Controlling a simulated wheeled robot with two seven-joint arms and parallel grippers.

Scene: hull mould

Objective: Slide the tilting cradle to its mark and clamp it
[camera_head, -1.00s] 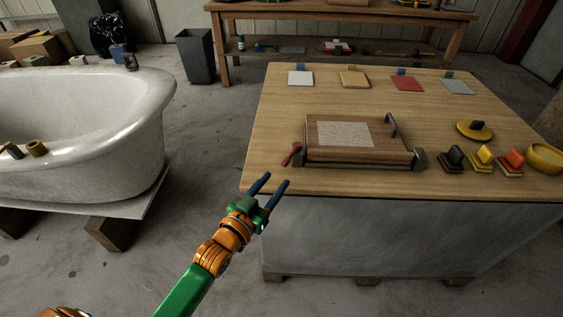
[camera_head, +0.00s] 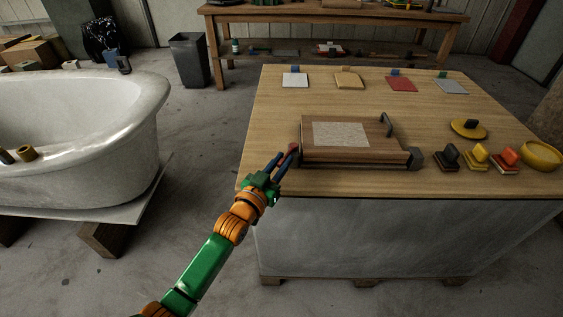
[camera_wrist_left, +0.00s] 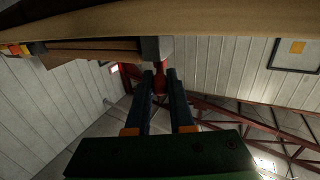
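The tilting cradle is a wooden board (camera_head: 385,142) with a pale speckled panel (camera_head: 341,134) and a dark upright handle (camera_head: 387,125). It lies flat on a low dark rail (camera_head: 360,166) with a grey block (camera_head: 416,158) at its right end. A red lever (camera_head: 294,149) stands at the rail's left end. My left gripper (camera_head: 282,158) is at this lever, its blue fingers on either side of it. In the left wrist view the red lever (camera_wrist_left: 160,78) shows between the two fingertips; whether they press on it is unclear. My right gripper is out of view.
Several coloured squares (camera_head: 401,84) lie along the table's back. A white bathtub (camera_head: 110,150) stands left. The tabletop (camera_head: 270,110) left of the cradle is clear.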

